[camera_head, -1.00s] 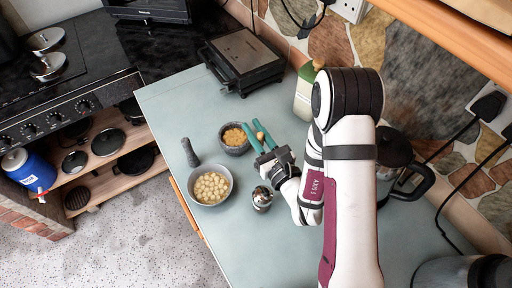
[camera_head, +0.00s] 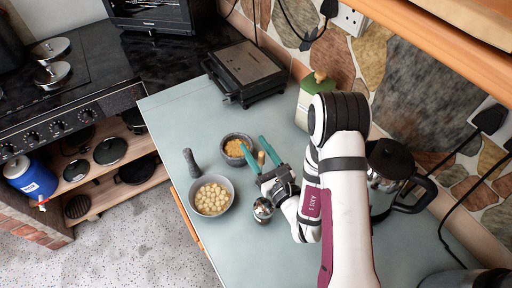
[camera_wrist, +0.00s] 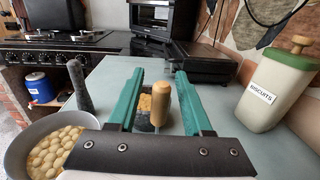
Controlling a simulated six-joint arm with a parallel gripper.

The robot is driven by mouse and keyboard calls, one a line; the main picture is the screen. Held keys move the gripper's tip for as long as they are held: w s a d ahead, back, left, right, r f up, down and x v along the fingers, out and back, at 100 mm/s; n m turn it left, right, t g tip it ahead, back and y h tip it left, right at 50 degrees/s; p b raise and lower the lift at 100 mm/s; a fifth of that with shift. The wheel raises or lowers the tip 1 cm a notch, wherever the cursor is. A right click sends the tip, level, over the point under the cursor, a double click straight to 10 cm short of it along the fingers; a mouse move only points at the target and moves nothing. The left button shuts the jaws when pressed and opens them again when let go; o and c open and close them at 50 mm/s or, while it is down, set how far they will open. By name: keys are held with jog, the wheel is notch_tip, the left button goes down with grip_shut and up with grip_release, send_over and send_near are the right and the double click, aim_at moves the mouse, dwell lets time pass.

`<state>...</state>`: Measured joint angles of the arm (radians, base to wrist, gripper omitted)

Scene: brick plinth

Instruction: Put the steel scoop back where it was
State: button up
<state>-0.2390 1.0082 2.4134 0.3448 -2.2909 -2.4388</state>
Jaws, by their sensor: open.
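The steel scoop's wooden handle (camera_wrist: 155,55) stands roughly upright between my gripper's green fingers in the wrist view, with a gap on both sides. The handle (camera_head: 261,158) also shows in the head view. My gripper (camera_head: 253,139) is open around it, and its fingers also show in the wrist view (camera_wrist: 158,80). A shiny steel part (camera_head: 263,209), apparently the scoop's lower end, shows just below the palm.
A bowl of pale round pieces (camera_head: 212,195) and a dark pestle (camera_head: 191,162) are left of my gripper. A small grain bowl (camera_head: 237,148) is close beyond. A biscuits jar (camera_head: 304,108), a grill (camera_head: 243,70) and a kettle (camera_head: 385,180) line the back.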

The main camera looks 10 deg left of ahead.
aim_at(263, 160)
jog(key=v, duration=0.5)
jog(key=shift+s+d, duration=0.15)
